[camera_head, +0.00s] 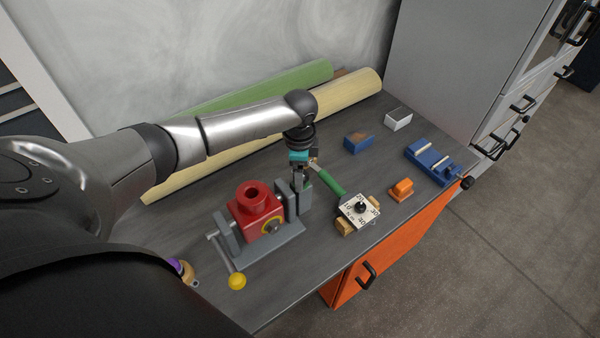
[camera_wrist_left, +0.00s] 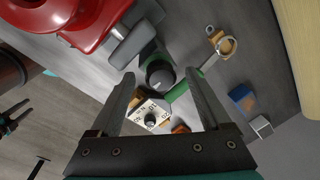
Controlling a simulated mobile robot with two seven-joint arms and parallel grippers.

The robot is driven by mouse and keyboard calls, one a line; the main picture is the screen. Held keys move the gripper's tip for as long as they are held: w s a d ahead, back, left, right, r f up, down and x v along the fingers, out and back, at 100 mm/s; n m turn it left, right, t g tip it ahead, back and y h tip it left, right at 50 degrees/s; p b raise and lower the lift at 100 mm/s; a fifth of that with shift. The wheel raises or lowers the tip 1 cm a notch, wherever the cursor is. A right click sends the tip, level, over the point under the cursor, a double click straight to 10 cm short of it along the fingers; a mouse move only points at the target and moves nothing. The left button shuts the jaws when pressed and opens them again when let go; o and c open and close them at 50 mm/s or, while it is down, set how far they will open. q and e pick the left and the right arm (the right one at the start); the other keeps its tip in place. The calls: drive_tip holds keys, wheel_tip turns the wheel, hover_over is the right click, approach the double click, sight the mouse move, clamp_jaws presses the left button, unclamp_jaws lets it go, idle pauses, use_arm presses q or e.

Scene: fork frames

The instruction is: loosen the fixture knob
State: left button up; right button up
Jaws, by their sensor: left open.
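A dark round knob (camera_wrist_left: 160,75) with a pale pointer mark sits on a dark green block beside the grey vise in the left wrist view. My left gripper (camera_wrist_left: 161,77) is open, its fingers on either side of the knob in that view. Whether they touch it I cannot tell. In the head view my left gripper (camera_head: 298,184) points down beside the vise (camera_head: 282,238) and hides the knob. The vise holds a red block (camera_head: 245,222). A dark, two-pronged shape (camera_wrist_left: 14,112) at the wrist view's left edge looks like my right gripper, too small to judge.
A white numbered plate with a black knob (camera_head: 360,208) stands close to the right. A green-handled tool (camera_head: 329,181) lies between. An orange block (camera_head: 401,189), blue block (camera_head: 358,142) and blue vise (camera_head: 432,161) stand farther right. Long rolls (camera_head: 345,92) line the back.

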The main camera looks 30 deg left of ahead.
use_arm(q)
drive_tip(key=shift+f, duration=0.45)
clamp_jaws()
idle(0.4)
